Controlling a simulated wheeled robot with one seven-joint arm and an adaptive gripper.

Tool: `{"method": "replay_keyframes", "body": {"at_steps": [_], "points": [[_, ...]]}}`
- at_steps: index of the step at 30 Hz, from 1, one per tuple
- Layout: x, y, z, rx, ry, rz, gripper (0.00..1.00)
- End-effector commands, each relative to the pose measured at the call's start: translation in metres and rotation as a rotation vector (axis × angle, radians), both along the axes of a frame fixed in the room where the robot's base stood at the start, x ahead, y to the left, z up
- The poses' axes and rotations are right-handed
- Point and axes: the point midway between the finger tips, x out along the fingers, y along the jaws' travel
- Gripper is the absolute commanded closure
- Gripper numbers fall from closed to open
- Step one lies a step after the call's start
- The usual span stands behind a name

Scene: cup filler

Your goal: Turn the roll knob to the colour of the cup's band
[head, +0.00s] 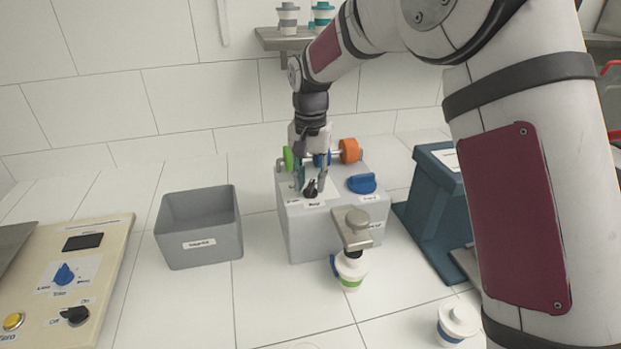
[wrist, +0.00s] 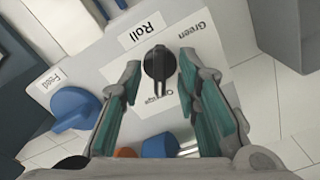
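The black roll knob (wrist: 158,66) sits on a white label plate on the grey machine (head: 300,235), below the word "Roll" in the wrist view. Its narrow end points down over a partly covered label that seems to read "Orange". A "Green" label lies to its right; the left part of the plate is hidden by a finger. My gripper (wrist: 160,72) is open, with its teal-padded fingers on either side of the knob and gaps showing. The knob (head: 311,189) also shows under my gripper in the head view. A white cup (head: 351,270) with a green band stands at the machine's front.
Green (head: 288,158), blue (head: 321,160) and orange (head: 350,150) rolls sit behind the knob. A blue feed knob (head: 362,183) is to its right. A grey bin (head: 200,250) stands left, a teal stand (head: 430,215) right. Another lidded cup (head: 458,320) is at the front right.

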Motion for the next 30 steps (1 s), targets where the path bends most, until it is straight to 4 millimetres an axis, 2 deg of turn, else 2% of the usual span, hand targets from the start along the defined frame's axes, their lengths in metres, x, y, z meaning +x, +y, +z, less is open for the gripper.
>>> {"method": "replay_keyframes", "body": {"at_steps": [7, 8, 11, 12, 23, 30], "points": [[0.0002, -0.0002, -0.0007, 0.000, 0.000, 0.000, 0.70], [0.0002, -0.0002, -0.0007, 0.000, 0.000, 0.000, 0.75], [0.0002, -0.0002, -0.0005, 0.000, -0.001, 0.000, 0.97], [0.0002, -0.0002, -0.0004, 0.000, -0.001, 0.000, 1.00], [0.0005, -0.0004, -0.0003, 0.000, -0.001, 0.022, 1.00], [0.0015, -0.0007, -0.0003, 0.000, -0.002, 0.131, 1.00]]}}
